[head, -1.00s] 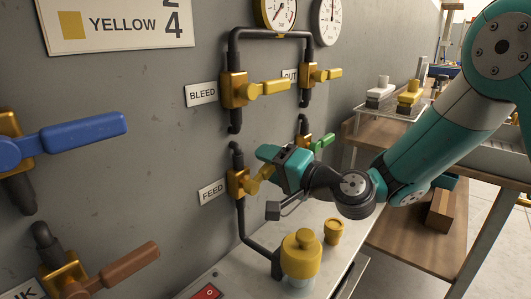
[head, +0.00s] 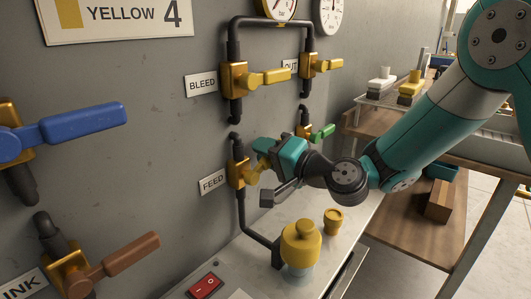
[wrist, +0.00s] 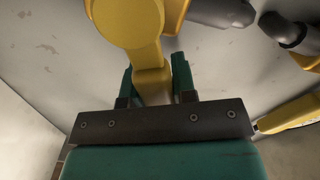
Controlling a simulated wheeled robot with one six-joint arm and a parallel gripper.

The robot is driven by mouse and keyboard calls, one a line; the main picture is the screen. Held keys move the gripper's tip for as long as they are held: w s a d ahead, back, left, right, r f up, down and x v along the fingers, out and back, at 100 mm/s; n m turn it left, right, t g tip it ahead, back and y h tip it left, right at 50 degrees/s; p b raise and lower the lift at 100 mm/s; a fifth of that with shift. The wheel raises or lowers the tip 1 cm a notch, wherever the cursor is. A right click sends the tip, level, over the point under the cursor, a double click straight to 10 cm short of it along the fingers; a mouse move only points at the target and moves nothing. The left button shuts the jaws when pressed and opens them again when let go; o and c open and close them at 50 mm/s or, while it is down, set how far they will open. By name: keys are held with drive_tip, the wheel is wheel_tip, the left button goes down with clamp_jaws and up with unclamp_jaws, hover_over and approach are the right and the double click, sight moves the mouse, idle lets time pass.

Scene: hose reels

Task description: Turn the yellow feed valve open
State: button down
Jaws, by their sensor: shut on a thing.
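The yellow feed valve (head: 238,174) is on the grey wall beside the FEED label (head: 212,181). Its yellow handle (head: 254,171) points out to the right, its outer part hidden by my gripper (head: 264,155). In the wrist view, the yellow handle (wrist: 151,78) runs between the two green fingers of my gripper (wrist: 153,85). The fingers are shut on it. The exact angle of the handle is hard to tell.
The yellow bleed valve (head: 233,78) is above, with another yellow valve (head: 308,66) and a green-handled valve (head: 320,132) to the right. Below, a yellow-capped jar (head: 301,246), a small yellow cup (head: 333,221) and a red switch (head: 206,285) sit on the bench.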

sight(232, 139)
drive_tip(key=n+b, duration=0.1)
drive_tip(key=r+n, duration=0.1)
drive_tip(key=n+b, duration=0.1)
drive_tip(key=shift+s+a+r+b, duration=0.15)
drive_tip(key=shift+s+a+b, duration=0.15)
drive_tip(key=shift+s, duration=0.1)
drive_tip(key=n+b, duration=0.1)
drive_tip(key=n, duration=0.1)
drive_tip(key=s+a+r+n+b, duration=0.1)
drive_tip(key=n+b, duration=0.1)
drive_tip(key=shift+s+r, duration=0.15)
drive_tip(key=shift+r, duration=0.05)
drive_tip(key=s+n+b, duration=0.1)
drive_tip(key=n+b, duration=0.1)
drive_tip(key=s+a+n+b, duration=0.1)
drive_tip(key=n+b, duration=0.1)
drive_tip(key=a+r+n+b, duration=0.1)
drive_tip(key=n+b, duration=0.1)
drive_tip(key=shift+s+a+r, duration=0.1)
drive_tip(key=shift+s, duration=0.3)
drive_tip(key=shift+n, duration=0.3)
drive_tip(key=c, duration=0.9)
unclamp_jaws()
drive_tip(key=shift+r, duration=0.1)
